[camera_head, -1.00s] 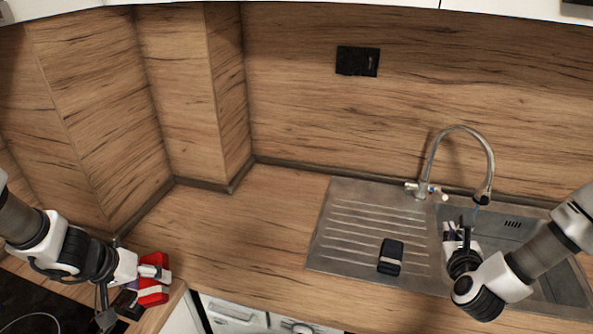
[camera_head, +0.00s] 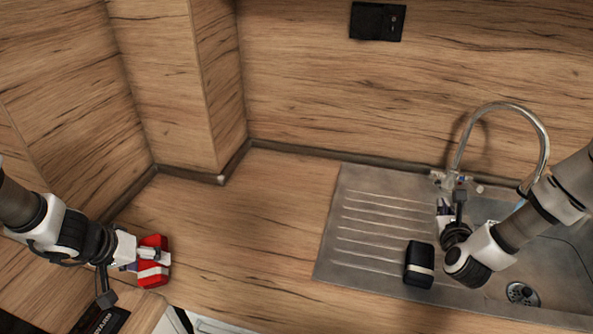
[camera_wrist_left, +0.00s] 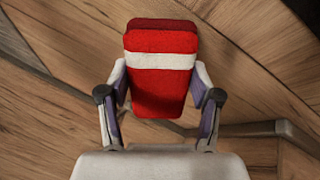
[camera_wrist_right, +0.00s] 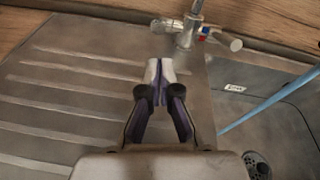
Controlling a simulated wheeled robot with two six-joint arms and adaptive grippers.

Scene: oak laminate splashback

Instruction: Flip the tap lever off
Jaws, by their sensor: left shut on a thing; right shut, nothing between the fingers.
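The chrome tap (camera_head: 455,180) stands at the back of the steel sink, with a tall curved spout. In the right wrist view the tap body (camera_wrist_right: 186,33) shows red and blue marks and a short side handle (camera_wrist_right: 229,41). My right gripper (camera_head: 443,206) is shut and empty, just in front of the tap base and apart from it; its closed fingertips also show in the right wrist view (camera_wrist_right: 160,72). My left gripper (camera_head: 135,262) is shut on a red block with a white band (camera_head: 153,262), which also shows in the left wrist view (camera_wrist_left: 162,85).
A black block with a white band (camera_head: 419,264) rests on the ribbed drainboard (camera_head: 355,225). The sink basin lies to the right, partly hidden by my right arm. A black socket (camera_head: 377,21) is on the splashback. The wooden counter (camera_head: 265,220) is clear in the middle.

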